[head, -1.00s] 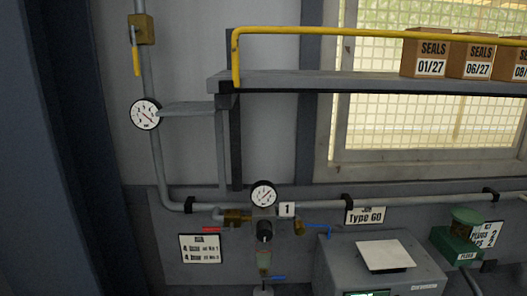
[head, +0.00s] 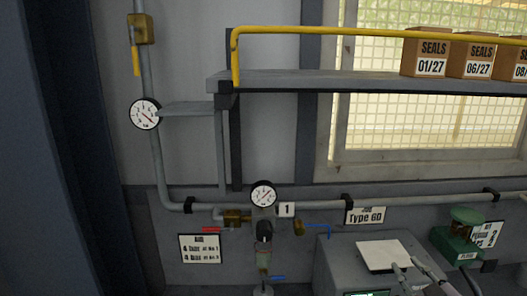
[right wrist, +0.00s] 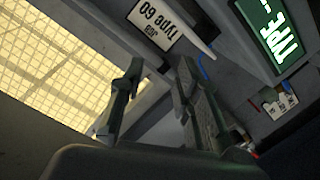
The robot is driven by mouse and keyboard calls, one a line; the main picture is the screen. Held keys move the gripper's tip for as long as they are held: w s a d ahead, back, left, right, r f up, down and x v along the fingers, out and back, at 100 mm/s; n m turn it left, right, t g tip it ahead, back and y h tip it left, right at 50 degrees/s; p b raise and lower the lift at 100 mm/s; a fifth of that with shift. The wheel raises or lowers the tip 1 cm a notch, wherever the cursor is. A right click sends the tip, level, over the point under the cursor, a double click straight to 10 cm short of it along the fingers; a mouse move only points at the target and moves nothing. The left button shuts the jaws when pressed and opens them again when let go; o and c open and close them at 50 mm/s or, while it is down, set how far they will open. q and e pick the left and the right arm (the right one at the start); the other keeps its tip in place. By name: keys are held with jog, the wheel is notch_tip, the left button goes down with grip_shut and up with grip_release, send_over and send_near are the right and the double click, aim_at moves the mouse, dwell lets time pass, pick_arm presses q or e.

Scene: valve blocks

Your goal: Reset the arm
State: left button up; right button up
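My right gripper (head: 407,264) shows at the lower right of the head view, in front of the grey box (head: 335,262) with the white plate (head: 384,256) on it. In the right wrist view the two fingers of my right gripper (right wrist: 160,68) stand apart with nothing between them, so it is open and empty. Beyond them are the "Type 60" sign (right wrist: 160,25), upside down in that view, and a lit green display (right wrist: 275,35). My left gripper is in neither view.
A shelf (head: 300,83) with a yellow rail (head: 330,32) carries several SEALS boxes (head: 432,52). Below are a wall pipe (head: 320,204), a gauge (head: 264,194), a red-handled valve (head: 235,216) and a blue lever (head: 318,227). A green device (head: 460,240) stands at the right.

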jog(key=s+a+f+m+g+h, duration=0.1)
jog(key=s+a+f+m+g, duration=0.15)
jog(key=s+f, duration=0.4)
jog(key=s+a+f+m+g+h, duration=0.1)
jog(key=s+a+f+g, duration=0.3)
jog(key=s+f, duration=0.3)
jog(key=s+a+f+g+y, duration=0.1)
jog(key=s+a+f+g, duration=0.25)
jog(key=s, duration=0.55)
jog(key=s+a+f+g+y, duration=0.1)
jog(key=s+a+f+g, duration=0.25)
jog(key=s, duration=0.55)
notch_tip(320, 180, down, 31)
jog(key=b, duration=0.7)
jog(key=s+d+f+g+b, duration=0.1)
jog(key=s+f+b, duration=0.2)
jog(key=s+f, duration=0.5)
jog(key=s+d+f+g+b, duration=0.1)
jog(key=s+f+b, duration=0.3)
jog(key=s+f, duration=0.5)
notch_tip(320, 180, down, 9)
jog(key=shift+s+d+r+h, duration=0.1)
jog(key=shift+s+d+h, duration=0.05)
jog(key=shift+d+h, duration=0.2)
jog(key=shift+m, duration=0.25)
